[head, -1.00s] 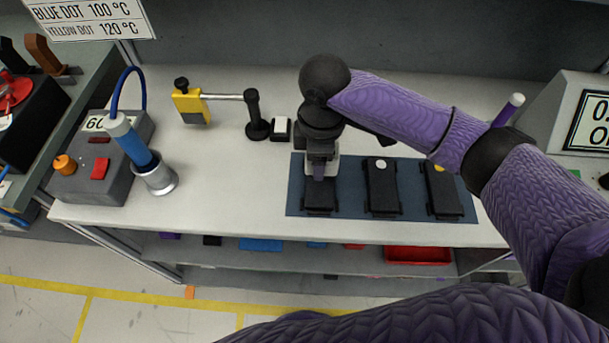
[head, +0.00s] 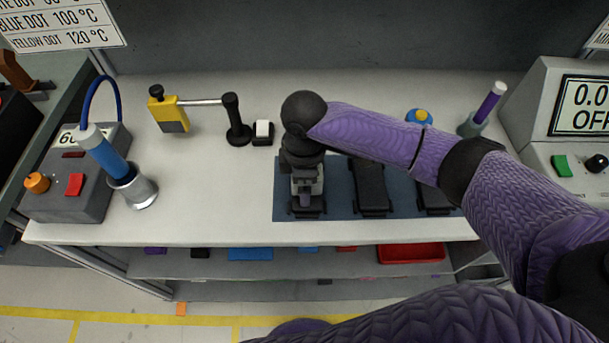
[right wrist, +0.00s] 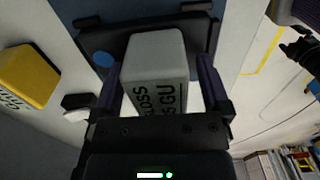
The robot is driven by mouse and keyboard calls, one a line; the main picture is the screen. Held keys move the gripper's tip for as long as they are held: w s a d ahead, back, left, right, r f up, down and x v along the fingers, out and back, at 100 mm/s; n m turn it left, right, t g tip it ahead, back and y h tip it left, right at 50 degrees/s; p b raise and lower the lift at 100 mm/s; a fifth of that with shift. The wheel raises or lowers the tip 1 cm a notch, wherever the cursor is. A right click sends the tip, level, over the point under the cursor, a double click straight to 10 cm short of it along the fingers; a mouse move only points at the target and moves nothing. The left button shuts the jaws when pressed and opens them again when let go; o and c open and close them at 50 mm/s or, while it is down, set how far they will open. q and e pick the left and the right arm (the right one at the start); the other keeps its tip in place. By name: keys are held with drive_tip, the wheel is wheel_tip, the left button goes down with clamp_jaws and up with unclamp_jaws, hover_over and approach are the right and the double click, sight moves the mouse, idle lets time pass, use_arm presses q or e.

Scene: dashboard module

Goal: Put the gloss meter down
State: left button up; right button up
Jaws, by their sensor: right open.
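The gloss meter, a pale grey block with dark lettering, shows in the right wrist view (right wrist: 158,62). It sits on a black panel (right wrist: 97,40) with a blue dot, and its contact with the panel is hard to judge. My right gripper (right wrist: 160,92) is open, with one purple finger on each side of the meter. In the head view my right gripper (head: 307,192) is over the leftmost black panel (head: 308,212) on the blue mat (head: 338,180), and hides most of the meter. My left gripper is not in view.
Two more black panels (head: 371,188) lie to the right, partly behind my arm. A small black holder with a white block (head: 263,130), a yellow device on a stand (head: 169,115) and a grey box with a blue tool (head: 105,150) stand left. The bench front is clear.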

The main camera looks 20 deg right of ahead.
wheel_tip(320, 180, up, 12)
drive_tip(key=p, duration=0.4)
drive_tip(key=shift+r, duration=0.2)
idle(1.0)
idle(0.6)
